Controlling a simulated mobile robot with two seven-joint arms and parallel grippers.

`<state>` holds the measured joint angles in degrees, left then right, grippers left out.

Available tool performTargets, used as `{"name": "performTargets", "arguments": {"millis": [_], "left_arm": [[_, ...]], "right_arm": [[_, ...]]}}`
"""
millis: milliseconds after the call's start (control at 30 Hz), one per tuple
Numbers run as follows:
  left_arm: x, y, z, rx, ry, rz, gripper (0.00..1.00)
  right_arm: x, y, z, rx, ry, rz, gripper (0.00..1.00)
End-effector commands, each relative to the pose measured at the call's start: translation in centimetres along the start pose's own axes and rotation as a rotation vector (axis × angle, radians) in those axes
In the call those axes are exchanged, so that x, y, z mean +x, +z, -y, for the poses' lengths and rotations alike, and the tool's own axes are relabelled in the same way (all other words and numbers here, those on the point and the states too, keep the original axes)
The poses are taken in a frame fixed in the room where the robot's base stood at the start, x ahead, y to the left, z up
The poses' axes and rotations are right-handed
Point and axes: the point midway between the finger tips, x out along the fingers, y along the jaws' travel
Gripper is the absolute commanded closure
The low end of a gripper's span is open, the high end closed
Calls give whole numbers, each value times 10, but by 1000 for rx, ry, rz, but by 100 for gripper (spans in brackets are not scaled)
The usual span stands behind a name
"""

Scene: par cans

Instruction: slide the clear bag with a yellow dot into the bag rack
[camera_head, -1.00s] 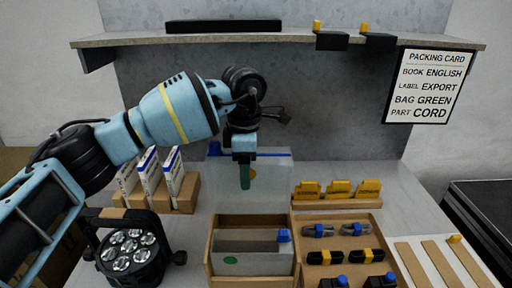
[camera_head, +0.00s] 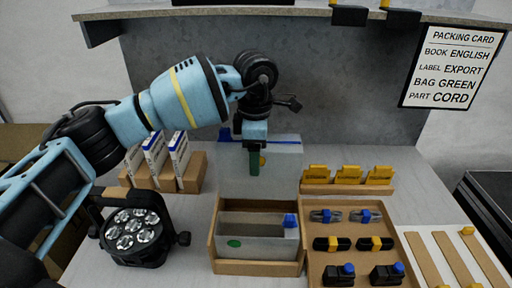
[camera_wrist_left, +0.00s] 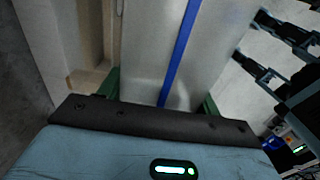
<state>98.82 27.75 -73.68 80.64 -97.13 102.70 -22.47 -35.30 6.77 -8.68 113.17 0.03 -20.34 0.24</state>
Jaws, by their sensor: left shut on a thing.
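My left gripper (camera_head: 254,163) is shut on the top edge of a clear bag (camera_head: 283,170) with a blue strip along its top. The bag hangs upright behind the bag rack (camera_head: 212,240), a wooden box. A yellow dot (camera_head: 263,161) shows beside the finger, partly hidden by it. In the left wrist view the bag (camera_wrist_left: 150,50) passes between my green fingers (camera_wrist_left: 163,97). Whether the held bag's lower edge touches the rack is hidden. My right gripper is out of view.
A wooden tray (camera_head: 315,262) of connectors and clamps stands right of the rack. Yellow cards (camera_head: 347,175) stand behind it. White booklets (camera_head: 155,155) stand in a wooden holder at left, with a black par can (camera_head: 133,230) in front. A shelf (camera_head: 290,11) spans the back.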

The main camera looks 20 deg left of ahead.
Motion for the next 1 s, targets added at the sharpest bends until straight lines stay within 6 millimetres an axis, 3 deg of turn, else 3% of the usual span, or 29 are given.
{"name": "performTargets", "arguments": {"millis": [700, 1000], "left_arm": [[45, 0, 0, 0, -1, -1, 57], [58, 0, 0, -1, -1, 0, 57]], "right_arm": [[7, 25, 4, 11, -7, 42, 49], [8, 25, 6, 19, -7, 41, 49]]}}
